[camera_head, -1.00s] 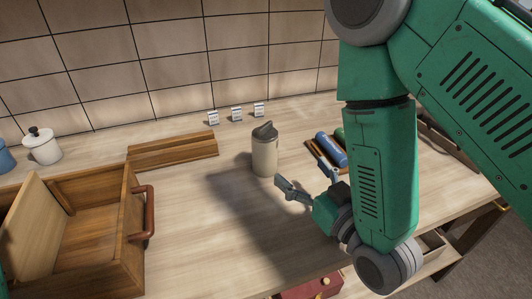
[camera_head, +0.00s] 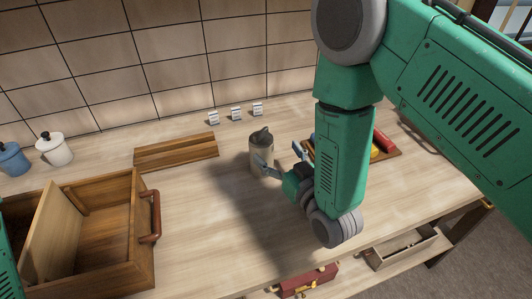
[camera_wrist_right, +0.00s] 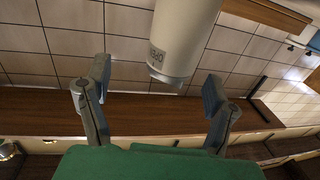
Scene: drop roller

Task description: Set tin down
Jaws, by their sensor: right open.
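My left gripper is not in view.
An open wooden box (camera_head: 147,265) with a handle stands at left. A tray with coloured rollers (camera_head: 381,145) is at right, partly behind my arm.

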